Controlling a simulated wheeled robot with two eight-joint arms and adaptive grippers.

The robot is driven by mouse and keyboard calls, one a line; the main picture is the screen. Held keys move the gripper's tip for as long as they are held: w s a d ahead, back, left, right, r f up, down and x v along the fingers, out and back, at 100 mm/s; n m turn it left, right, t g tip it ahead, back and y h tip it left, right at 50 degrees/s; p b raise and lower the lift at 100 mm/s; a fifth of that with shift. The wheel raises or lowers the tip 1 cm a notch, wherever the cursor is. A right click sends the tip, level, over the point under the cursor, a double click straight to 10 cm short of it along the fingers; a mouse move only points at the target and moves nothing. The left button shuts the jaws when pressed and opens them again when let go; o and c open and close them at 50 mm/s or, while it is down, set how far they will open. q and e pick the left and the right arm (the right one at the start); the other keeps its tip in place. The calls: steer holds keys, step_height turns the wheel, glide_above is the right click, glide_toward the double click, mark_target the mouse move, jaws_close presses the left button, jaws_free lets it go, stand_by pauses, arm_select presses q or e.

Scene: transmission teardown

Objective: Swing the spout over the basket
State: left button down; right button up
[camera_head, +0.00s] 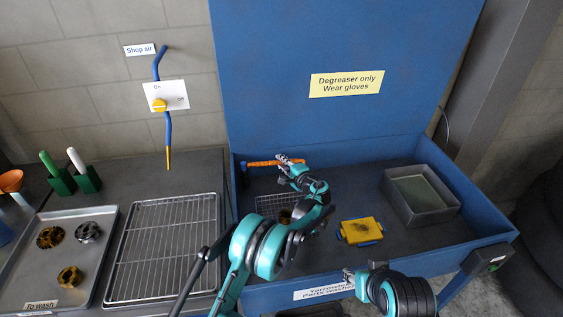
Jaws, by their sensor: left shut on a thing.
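The orange segmented spout (262,164) reaches out to the right from the left part of the blue parts washer's back wall. My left gripper (283,160) is at the spout's right end and is shut on it. The wire basket (268,201) sits in the washer below the spout and nearer to me. My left arm hides its right part, and a dark brown part (285,216) shows there. My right gripper (348,277) is low at the washer's front edge, apart from the spout and basket; its fingers are too small to read.
A yellow block with blue ends (361,231) and a grey basin (421,193) stand in the washer to the right. Left of the washer are a wire rack (165,247) and a tray (90,282) with several gears. The blue lid (335,115) stands open.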

arm_select(q)
steer(key=s+m+t+h, duration=0.2)
steer(key=s+m+h, duration=0.3)
steer(key=s+h, duration=0.1)
steer(key=shift+s+a+h, duration=0.25)
steer(key=shift+s+h, duration=0.15)
steer(key=c, duration=1.5)
jaws_free()
steer(key=shift+o, duration=0.2)
